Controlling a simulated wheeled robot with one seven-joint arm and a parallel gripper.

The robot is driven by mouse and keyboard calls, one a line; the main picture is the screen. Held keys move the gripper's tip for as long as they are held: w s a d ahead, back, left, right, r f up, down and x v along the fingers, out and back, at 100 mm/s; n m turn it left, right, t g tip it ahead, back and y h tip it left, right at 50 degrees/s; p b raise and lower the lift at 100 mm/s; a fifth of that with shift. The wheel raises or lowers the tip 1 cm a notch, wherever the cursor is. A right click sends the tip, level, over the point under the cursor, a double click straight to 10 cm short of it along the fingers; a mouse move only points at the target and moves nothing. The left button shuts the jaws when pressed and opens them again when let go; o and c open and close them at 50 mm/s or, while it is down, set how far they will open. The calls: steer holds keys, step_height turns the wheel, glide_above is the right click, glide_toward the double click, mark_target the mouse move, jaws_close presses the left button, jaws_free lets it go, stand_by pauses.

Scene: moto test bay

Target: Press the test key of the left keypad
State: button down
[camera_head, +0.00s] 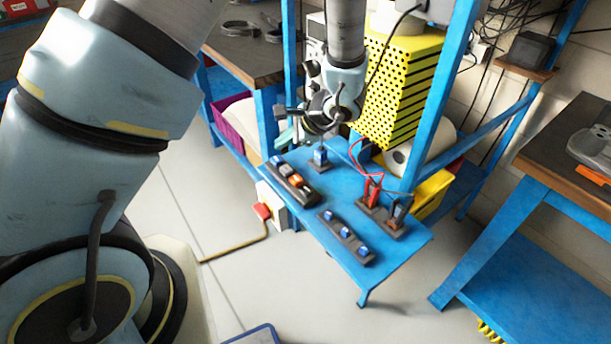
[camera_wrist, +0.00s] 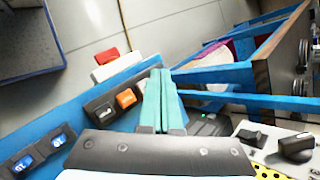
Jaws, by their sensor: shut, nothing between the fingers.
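The left keypad (camera_head: 291,184) is a dark strip on the blue bench, with a blue, an orange and black-and-white keys in a row. Its orange key (camera_wrist: 126,98) and a black-and-white key (camera_wrist: 103,113) show in the wrist view. The key labels are too small to read. My gripper (camera_wrist: 160,75) has teal fingers shut together, with nothing between them. The fingers stand over the keypad in the wrist view, to the right of the orange key, and hide part of it. I cannot tell whether the tips touch a key. In the head view my gripper (camera_head: 284,136) is near the keypad's far end.
A second strip with several blue keys (camera_head: 345,237) lies nearer on the blue bench (camera_head: 390,262). Red probes (camera_head: 374,190) with cables stand at the right. A small blue-topped device (camera_head: 320,157) stands beyond the left keypad. A red switch (camera_head: 262,211) is beside the bench.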

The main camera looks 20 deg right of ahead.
steer(key=shift+m+t+h, duration=0.3)
steer(key=shift+m+t, duration=0.1)
steer(key=shift+m, duration=0.3)
steer(key=d, duration=0.1)
steer(key=s+d, duration=0.1)
steer(key=d, duration=0.1)
steer(key=shift+s+d+f, duration=0.15)
steer(key=shift+s+d, duration=0.1)
steer(key=shift+d, duration=0.1)
steer(key=shift+f, duration=0.1)
steer(key=b, duration=0.4)
glide_above(300, 180)
step_height(300, 180, down, 8)
steer(key=shift+r, duration=0.25)
steer(key=shift+f+b, duration=0.6)
steer(key=shift+b, duration=0.15)
steer(key=shift+f, duration=0.15)
steer(key=shift+f+b, duration=0.3)
steer(key=shift+b, duration=0.35)
